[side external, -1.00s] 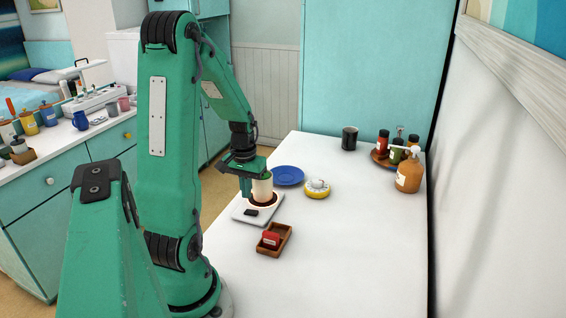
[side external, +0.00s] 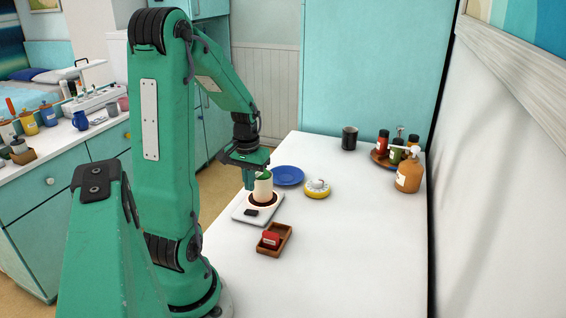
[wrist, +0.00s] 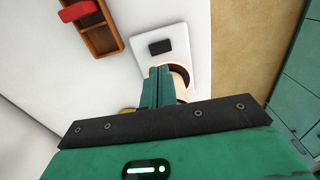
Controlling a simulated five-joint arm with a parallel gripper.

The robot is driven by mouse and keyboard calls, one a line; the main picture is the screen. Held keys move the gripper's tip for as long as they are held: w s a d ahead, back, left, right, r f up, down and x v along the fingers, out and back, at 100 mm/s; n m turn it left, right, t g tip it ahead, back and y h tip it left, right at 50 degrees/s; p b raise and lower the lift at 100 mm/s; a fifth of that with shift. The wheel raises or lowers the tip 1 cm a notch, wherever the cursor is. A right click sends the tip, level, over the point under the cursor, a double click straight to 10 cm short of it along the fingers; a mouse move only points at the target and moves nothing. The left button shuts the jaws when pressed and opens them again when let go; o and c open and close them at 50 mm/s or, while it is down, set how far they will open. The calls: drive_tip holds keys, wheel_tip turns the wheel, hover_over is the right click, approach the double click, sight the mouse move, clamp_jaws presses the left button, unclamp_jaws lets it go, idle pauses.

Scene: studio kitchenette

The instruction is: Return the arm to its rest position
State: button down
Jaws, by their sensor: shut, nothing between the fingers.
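My green gripper (side external: 248,178) is above the white table, just behind and left of a cream cylinder (side external: 264,191) in the side view. In the wrist view my gripper (wrist: 159,72) has its two fingers together with nothing between them. The cylinder stands on a brown round piece on a white scale (side external: 241,213). In the wrist view the fingers partly cover the cylinder, and the scale (wrist: 148,38) shows beyond them. Whether the fingers touch the cylinder cannot be told.
A wooden tray (side external: 286,234) with a red block (side external: 270,239) lies in front of the scale. A blue plate (side external: 288,174) and yellow timer (side external: 316,190) are behind it. An amber pump bottle (side external: 408,176), several condiments and a dark cup (side external: 349,138) stand farther back. The front right table is clear.

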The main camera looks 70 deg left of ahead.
drive_tip(key=w+d+r+m+t+y, duration=0.15)
drive_tip(key=w+d+r+m, duration=0.25)
drive_tip(key=d+r, duration=0.6)
drive_tip(key=s+d+r+m+t+h, duration=0.1)
drive_tip(key=s+d+r+m+t, duration=0.1)
drive_tip(key=d, duration=0.5)
drive_tip(key=s+d+r+m+t, duration=0.1)
drive_tip(key=d+r+m+t, duration=0.1)
drive_tip(key=d, duration=0.6)
drive_tip(key=shift+s+r+m+h, duration=0.15)
drive_tip(key=shift+s+m+h, duration=0.15)
drive_tip(key=shift+s+h, duration=0.1)
